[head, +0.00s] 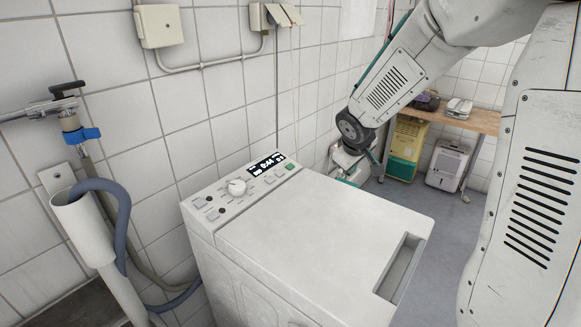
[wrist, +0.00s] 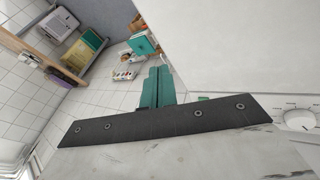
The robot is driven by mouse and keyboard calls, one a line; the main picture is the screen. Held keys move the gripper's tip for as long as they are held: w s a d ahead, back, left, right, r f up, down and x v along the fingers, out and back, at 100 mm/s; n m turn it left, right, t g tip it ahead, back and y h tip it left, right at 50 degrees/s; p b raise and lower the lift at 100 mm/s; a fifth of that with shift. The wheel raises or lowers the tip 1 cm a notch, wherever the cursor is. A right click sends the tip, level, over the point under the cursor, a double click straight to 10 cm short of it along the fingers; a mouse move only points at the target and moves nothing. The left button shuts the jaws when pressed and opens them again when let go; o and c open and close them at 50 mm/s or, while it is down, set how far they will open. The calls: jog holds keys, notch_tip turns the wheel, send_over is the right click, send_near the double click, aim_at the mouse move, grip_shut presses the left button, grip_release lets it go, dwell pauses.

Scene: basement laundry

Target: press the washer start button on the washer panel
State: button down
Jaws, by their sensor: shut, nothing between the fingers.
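The white washer (head: 315,230) stands against the tiled wall. Its panel (head: 215,212) carries a dial (head: 236,187), a lit display (head: 266,165), several grey buttons and a green button (head: 290,166) at the far end. In the wrist view the dial (wrist: 300,120) shows at the right edge, and a small green patch (wrist: 203,98), probably that button, is partly hidden by my dark gripper plate. My gripper (head: 346,181) has teal fingers, which are shut and empty in the wrist view (wrist: 160,68). In the head view it is beyond the panel's far end, right of the green button, apparently apart from it.
A grey drain hose (head: 120,215) and a tap (head: 75,130) are at the left wall. Wall boxes (head: 158,26) and conduit run above. A wooden table (head: 485,122), a yellow-green container (head: 405,147) and a white appliance (head: 447,166) stand behind. Grey floor lies open right of the washer.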

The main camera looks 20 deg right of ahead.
aim_at(290, 166)
jog(key=w+n+t, duration=0.1)
jog(key=w, duration=0.2)
jog(key=w+a+f+n+t+y, duration=0.1)
jog(key=w, duration=0.3)
jog(key=w+a+f+n+t+y, duration=0.1)
jog(key=w, duration=0.2)
jog(key=shift+w+f, duration=0.2)
jog(key=shift+w, duration=0.05)
jog(key=w+a, duration=0.1)
jog(key=w+a+r+n+t+y, duration=0.1)
jog(key=w+a+n+t+y, duration=0.1)
jog(key=w, duration=0.1)
jog(key=shift+r, duration=0.25)
jog(key=a+r+n+y, duration=0.1)
jog(key=a, duration=0.1)
jog(key=w+a+r+n+t+y, duration=0.1)
jog(key=r+y, duration=0.1)
jog(key=shift+w+a+r, duration=0.2)
jog(key=shift+a+r, duration=0.05)
jog(key=shift+a, duration=0.15)
jog(key=shift+f, duration=0.1)
jog(key=shift+w+a+f, duration=0.25)
jog(key=shift+w+f, duration=0.1)
jog(key=shift+f, duration=1.05)
jog(key=shift+w+a+f, duration=0.2)
jog(key=shift+w+f, duration=0.1)
jog(key=shift+f, duration=1.05)
jog(key=shift+w+a+f, duration=0.25)
jog(key=shift+w+f, duration=0.1)
jog(key=shift+f, duration=1.05)
